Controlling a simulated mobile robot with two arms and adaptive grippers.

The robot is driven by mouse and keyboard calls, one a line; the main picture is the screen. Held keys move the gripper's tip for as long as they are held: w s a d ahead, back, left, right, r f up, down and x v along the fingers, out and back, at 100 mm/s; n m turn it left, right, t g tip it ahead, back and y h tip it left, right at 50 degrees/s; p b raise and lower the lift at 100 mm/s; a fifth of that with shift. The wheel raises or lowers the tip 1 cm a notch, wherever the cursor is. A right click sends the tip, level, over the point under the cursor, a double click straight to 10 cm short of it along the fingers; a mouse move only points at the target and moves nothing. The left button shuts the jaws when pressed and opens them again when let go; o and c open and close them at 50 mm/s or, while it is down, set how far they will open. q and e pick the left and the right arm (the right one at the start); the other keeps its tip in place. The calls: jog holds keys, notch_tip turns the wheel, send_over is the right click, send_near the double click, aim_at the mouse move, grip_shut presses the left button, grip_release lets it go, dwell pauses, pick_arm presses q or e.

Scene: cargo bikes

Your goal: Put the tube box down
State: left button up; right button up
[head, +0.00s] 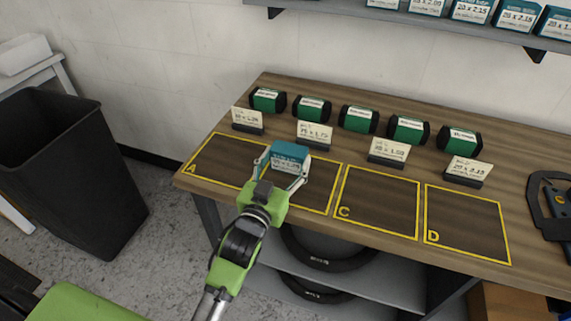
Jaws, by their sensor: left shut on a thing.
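The teal tube box (289,152), with a white printed label on its front, is between the fingers of my left gripper (284,167). The gripper is shut on it. The box is over the bench around the second yellow-outlined area from the left (318,187), whose letter is hidden by my arm. I cannot tell whether the box touches the bench. The marked areas A (213,160), C (378,203) and D (467,224) look empty. My right gripper is not in view.
Small size cards, including one behind the box (315,134), and several green-and-black packs (358,119) line the bench's back. More teal boxes (516,17) stand on a wall shelf. A black bin (70,170) is at left. A dark tool (552,202) lies at right.

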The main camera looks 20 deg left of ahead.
pick_arm(q)
jog(key=shift+f, duration=0.1)
jog(key=shift+s+d, duration=0.1)
jog(key=shift+s, duration=0.1)
jog(key=o, duration=1.2)
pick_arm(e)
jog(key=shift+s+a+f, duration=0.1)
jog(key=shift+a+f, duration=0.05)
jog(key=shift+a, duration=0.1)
